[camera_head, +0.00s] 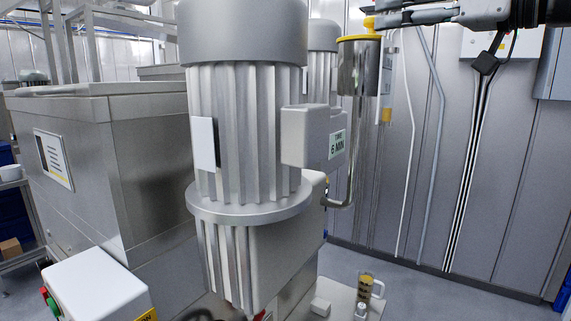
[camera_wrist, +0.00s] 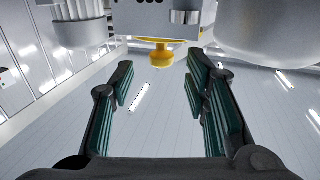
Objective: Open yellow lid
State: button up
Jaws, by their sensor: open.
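The yellow lid (camera_head: 358,38) lies flat on top of an upright shiny metal cylinder (camera_head: 357,68) in the head view. A small yellow knob (camera_head: 370,23) stands up from the lid. My gripper (camera_head: 378,14) reaches in from the upper right, its fingertips close to the knob. In the wrist view my gripper (camera_wrist: 160,78) is open and empty. The knob (camera_wrist: 161,57) shows ahead of the gap between the two dark green finger pads. I cannot tell whether a finger touches it. The lid's yellow edge (camera_wrist: 150,40) shows just beyond the knob.
A large grey ribbed motor (camera_head: 245,120) stands left of the cylinder, with a "6 MIN" box (camera_head: 313,137) on its side. A steel tank (camera_head: 100,160) is at left. A metal wall (camera_head: 450,140) is behind.

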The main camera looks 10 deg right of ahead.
jog(key=b+v, duration=0.2)
jog(key=v, duration=0.7)
jog(key=s+a+f+m+g+h, duration=0.1)
jog(key=a+f+m+g, duration=0.1)
jog(key=f, duration=0.8)
jog(key=s+a+f+m+g+h, duration=0.1)
jog(key=a+f+m+g+h, duration=0.1)
jog(key=a+f+g, duration=0.2)
jog(key=a+f, duration=0.3)
jog(key=f, duration=0.3)
jog(key=shift+m, duration=0.3)
jog(key=shift+a, duration=0.1)
